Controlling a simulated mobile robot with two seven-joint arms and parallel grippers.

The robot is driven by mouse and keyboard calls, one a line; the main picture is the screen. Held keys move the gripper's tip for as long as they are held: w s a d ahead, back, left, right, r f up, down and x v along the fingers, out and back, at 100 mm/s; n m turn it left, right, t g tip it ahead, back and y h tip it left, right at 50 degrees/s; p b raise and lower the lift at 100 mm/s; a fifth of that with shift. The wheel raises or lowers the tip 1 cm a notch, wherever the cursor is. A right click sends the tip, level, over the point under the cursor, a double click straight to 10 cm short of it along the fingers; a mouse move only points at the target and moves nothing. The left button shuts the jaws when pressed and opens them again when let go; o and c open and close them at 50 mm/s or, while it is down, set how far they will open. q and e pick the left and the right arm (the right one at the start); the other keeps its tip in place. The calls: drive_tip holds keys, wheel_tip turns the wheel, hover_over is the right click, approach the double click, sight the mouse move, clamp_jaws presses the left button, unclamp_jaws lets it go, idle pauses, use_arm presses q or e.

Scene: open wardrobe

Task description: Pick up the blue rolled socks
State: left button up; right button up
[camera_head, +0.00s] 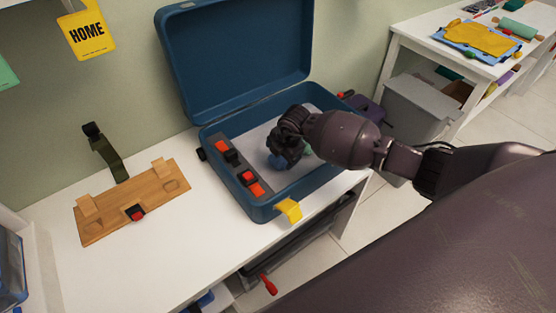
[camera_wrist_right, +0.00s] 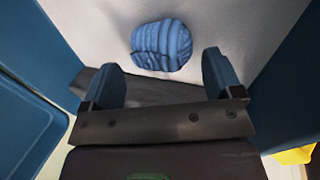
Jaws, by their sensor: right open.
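My right gripper (camera_wrist_right: 163,78) is open and inside the suitcase. In the wrist view the socks are just beyond the fingertips, roughly centred between them, and not gripped. In the head view my wrist hides much of the gripper and socks. My left gripper is not in view.
The suitcase walls and raised lid (camera_head: 238,55) surround my gripper. A grey strip with red-and-black pieces (camera_head: 240,168) runs along the suitcase's left side. A wooden board (camera_head: 120,212) is on the white table (camera_head: 165,265). A yellow tag (camera_head: 289,209) hangs at the suitcase front.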

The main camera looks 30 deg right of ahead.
sight(279, 157)
drive_tip(key=x, duration=0.3)
drive_tip(key=shift+b, duration=0.3)
drive_tip(key=shift+a+f, duration=0.1)
drive_tip(key=shift+f, duration=0.2)
drive_tip(key=shift+w+f, duration=0.1)
drive_tip(key=shift+w, duration=0.05)
drive_tip(key=c, duration=0.7)
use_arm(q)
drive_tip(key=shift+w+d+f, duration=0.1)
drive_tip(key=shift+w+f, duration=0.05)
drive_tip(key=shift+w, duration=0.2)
